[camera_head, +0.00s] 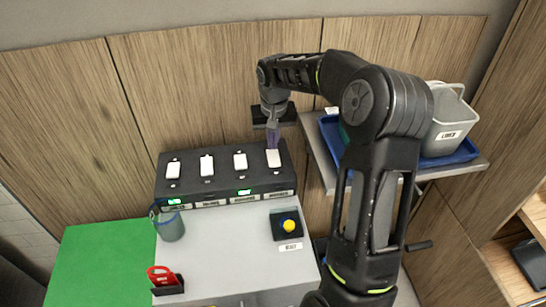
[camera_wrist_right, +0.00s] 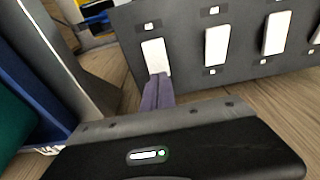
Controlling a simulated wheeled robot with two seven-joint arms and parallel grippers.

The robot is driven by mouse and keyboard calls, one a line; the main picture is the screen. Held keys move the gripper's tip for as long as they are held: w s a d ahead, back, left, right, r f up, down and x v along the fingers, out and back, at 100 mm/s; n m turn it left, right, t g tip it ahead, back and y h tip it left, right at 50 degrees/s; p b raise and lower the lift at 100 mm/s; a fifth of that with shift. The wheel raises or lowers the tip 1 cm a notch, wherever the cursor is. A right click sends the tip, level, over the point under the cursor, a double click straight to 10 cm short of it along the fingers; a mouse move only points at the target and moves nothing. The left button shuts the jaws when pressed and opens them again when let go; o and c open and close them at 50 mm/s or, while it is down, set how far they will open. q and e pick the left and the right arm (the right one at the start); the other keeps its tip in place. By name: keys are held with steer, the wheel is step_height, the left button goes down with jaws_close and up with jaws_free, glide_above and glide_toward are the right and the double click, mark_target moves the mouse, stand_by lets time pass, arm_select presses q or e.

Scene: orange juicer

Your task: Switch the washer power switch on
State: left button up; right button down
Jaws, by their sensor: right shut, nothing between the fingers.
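A dark switch panel (camera_head: 225,182) stands at the back of the grey worktop with a row of several white rocker switches and small labels, which are too small to read surely. The washer power switch cannot be told apart by its label. My right gripper (camera_head: 272,138) is shut and empty, its purple fingertips pointing down at the rightmost switch (camera_head: 273,158). In the right wrist view the fingertips (camera_wrist_right: 158,92) are at the lower end of that switch (camera_wrist_right: 155,56), touching or very close. Green lights show below the leftmost and third switches. My left gripper is out of view.
A yellow button (camera_head: 289,226) on a dark base, a grey-green mug (camera_head: 171,226) and a red item in a black holder (camera_head: 165,280) are on the worktop. Right of the panel, a shelf holds a blue tray (camera_head: 462,155) and a grey bin (camera_head: 450,120).

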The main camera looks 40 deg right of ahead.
mark_target(272, 152)
steer(key=shift+f+b, duration=0.65)
steer(key=shift+f, duration=0.25)
steer(key=shift+r, duration=0.15)
steer(key=shift+r+p, duration=2.5)
steer(key=shift+r, duration=0.95)
